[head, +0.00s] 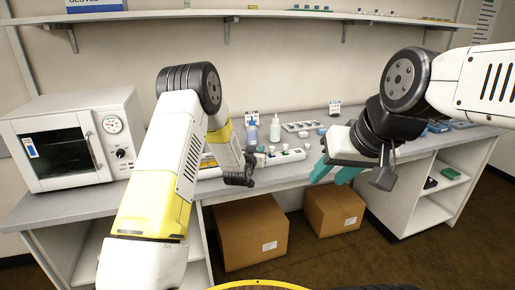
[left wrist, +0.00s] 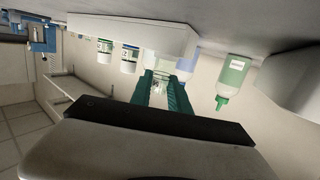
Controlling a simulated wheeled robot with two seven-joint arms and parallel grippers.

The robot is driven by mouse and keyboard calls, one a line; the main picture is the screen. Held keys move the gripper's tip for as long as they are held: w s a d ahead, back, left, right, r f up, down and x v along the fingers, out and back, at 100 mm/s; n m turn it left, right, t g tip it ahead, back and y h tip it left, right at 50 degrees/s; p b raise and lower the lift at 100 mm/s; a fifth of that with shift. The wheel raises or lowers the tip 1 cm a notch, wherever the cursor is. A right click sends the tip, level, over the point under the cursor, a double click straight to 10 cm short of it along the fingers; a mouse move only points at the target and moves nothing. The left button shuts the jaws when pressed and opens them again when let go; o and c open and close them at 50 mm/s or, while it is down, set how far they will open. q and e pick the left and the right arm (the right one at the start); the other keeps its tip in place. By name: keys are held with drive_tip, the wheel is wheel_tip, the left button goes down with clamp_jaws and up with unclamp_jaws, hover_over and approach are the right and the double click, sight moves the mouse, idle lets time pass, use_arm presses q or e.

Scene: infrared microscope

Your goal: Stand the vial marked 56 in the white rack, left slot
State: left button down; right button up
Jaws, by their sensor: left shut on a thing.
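The white rack (head: 288,158) lies on the bench, right of my left gripper (head: 248,168).
A blue-capped bottle (head: 252,133) and a white bottle (head: 275,129) stand behind the rack. A green-labelled bottle (left wrist: 235,73) shows in the left wrist view. An oven (head: 75,140) stands left. Cardboard boxes (head: 250,235) sit below the bench.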

use_arm(q)
drive_tip(key=shift+f, duration=0.9)
drive_tip(key=shift+f, duration=0.3)
drive_tip(key=c, duration=0.7)
unclamp_jaws()
drive_tip(key=shift+c, duration=0.2)
drive_tip(key=shift+r, duration=3.5)
